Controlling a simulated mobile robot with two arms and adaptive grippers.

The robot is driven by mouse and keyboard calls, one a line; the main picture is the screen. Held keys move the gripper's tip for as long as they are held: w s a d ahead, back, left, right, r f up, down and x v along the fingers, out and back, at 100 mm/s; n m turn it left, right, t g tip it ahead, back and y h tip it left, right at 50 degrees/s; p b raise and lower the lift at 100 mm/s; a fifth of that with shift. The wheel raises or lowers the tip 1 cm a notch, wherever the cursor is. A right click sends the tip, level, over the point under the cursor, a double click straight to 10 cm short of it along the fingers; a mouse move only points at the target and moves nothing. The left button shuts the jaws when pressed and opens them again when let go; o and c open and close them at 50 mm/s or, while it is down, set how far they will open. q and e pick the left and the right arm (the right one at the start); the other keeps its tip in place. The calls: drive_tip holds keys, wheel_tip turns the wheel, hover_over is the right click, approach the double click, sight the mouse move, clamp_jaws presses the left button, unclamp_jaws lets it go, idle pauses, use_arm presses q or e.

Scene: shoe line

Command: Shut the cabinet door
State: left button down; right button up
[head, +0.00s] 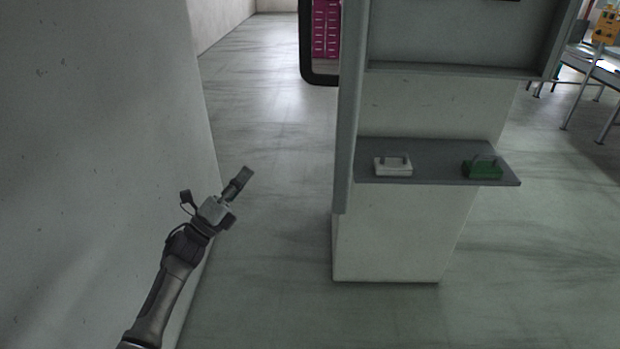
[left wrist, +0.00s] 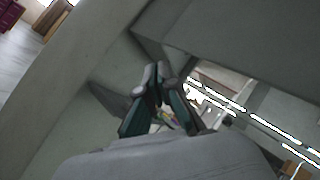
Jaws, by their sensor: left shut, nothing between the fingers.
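The grey cabinet (head: 455,40) stands at the upper right of the head view, on a pale pedestal, with its front open towards me. Its door (head: 349,110) is a grey panel seen nearly edge-on at the cabinet's left side, standing open. My left gripper (head: 245,175) is shut and empty, to the left of the door and apart from it. The left gripper's fingers (left wrist: 158,75) also show close together in the left wrist view. My right gripper is not in view.
A grey shelf (head: 435,148) juts from the pedestal (head: 390,240) below the cabinet, with a white handled block (head: 393,167) and a green one (head: 482,169). A pale wall (head: 90,120) stands close on the left. The floor between wall and pedestal is clear.

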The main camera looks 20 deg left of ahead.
use_arm(q)
drive_tip(key=s+d+r+m+g+h+b, duration=0.1)
drive_tip(key=s+r+m+g+h, duration=0.25)
drive_tip(key=r+m, duration=0.3)
drive_tip(key=s+d+r+m+g+h, duration=0.2)
drive_tip(key=r+m+g+h, duration=0.25)
drive_tip(key=m, duration=0.35)
drive_tip(key=s+d+r+m+g+h+b, duration=0.1)
drive_tip(key=s+r+m+g+h, duration=0.2)
drive_tip(key=r+m+h, duration=0.35)
drive_tip(key=m+g+y+b, duration=0.2)
drive_tip(key=m+g+y, duration=0.55)
drive_tip(key=m, duration=1.25)
approach(335, 169)
drive_tip(key=shift+g+h, duration=0.3)
drive_tip(key=shift+g, duration=0.05)
drive_tip(key=d+p, duration=0.2)
drive_tip(key=w+d+p, duration=0.1)
drive_tip(key=d+p, duration=0.1)
drive_tip(key=p, duration=0.1)
drive_tip(key=w+d+p, duration=0.1)
drive_tip(key=d+p, duration=0.1)
drive_tip(key=d, duration=0.1)
drive_tip(key=shift+w+f, duration=0.2)
drive_tip(key=shift+f, duration=0.2)
drive_tip(key=shift+f, duration=0.1)
